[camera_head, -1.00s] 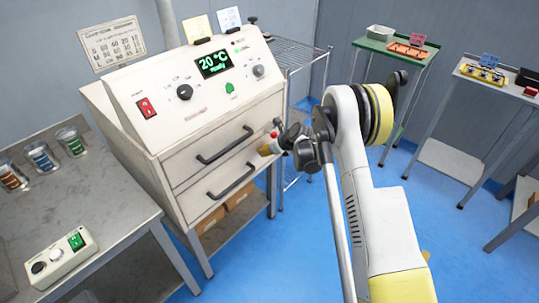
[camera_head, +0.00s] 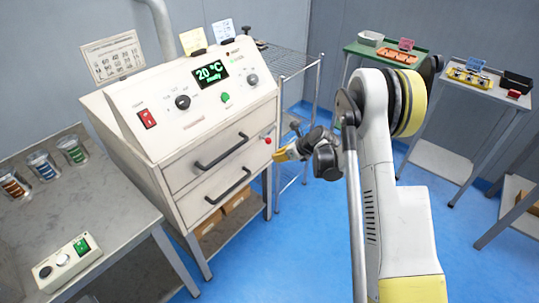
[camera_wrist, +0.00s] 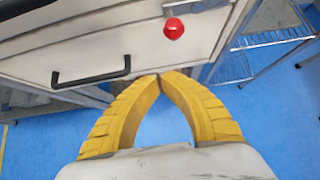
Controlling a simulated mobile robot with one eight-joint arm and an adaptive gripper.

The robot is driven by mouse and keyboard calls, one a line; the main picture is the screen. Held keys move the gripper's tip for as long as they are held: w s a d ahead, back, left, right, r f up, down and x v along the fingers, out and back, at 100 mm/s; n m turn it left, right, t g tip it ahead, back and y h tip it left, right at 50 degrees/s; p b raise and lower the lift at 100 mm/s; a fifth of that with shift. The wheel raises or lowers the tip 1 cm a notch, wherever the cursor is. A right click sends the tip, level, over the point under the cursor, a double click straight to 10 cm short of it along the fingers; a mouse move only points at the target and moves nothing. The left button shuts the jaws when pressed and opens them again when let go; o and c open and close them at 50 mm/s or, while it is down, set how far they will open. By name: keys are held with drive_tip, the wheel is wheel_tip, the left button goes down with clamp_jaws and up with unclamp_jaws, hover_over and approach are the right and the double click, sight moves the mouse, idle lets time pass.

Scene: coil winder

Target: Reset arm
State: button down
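My gripper (camera_head: 280,155) is in front of the right side of the white cabinet (camera_head: 176,150) in the head view, near its lower drawer. In the wrist view the yellow fingers (camera_wrist: 159,77) meet at their tips with nothing between them, so the gripper is shut and empty. A red knob (camera_wrist: 173,28) sits on the cabinet face beyond the fingertips, apart from them. The lower drawer's black handle (camera_wrist: 92,78) lies left of the fingers. Both drawers look closed. The cabinet's display (camera_head: 210,73) reads 20 °C with a line that looks like "Ready".
A grey bench (camera_head: 120,208) at the left holds a control box (camera_head: 67,256) and several jars of coils. A wire rack (camera_head: 300,65) stands right of the cabinet. Small tables with trays stand at the back right. The blue floor between is clear.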

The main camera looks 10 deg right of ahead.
drive_tip(key=s+a+r+n+h, duration=0.1)
drive_tip(key=s+r+n, duration=0.55)
drive_tip(key=r, duration=0.45)
drive_tip(key=s+a+r+n+h, duration=0.2)
drive_tip(key=s+r+n, duration=0.5)
drive_tip(key=r, duration=0.4)
drive_tip(key=s+r+n+h, duration=0.1)
drive_tip(key=s+r+n, duration=0.1)
drive_tip(key=s+n, duration=0.5)
drive_tip(key=s+r+n+h, duration=0.1)
drive_tip(key=s+n, duration=0.7)
drive_tip(key=s, duration=0.9)
drive_tip(key=shift+s+d+r, duration=0.25)
drive_tip(key=shift+d+r, duration=0.2)
drive_tip(key=shift+r, duration=0.15)
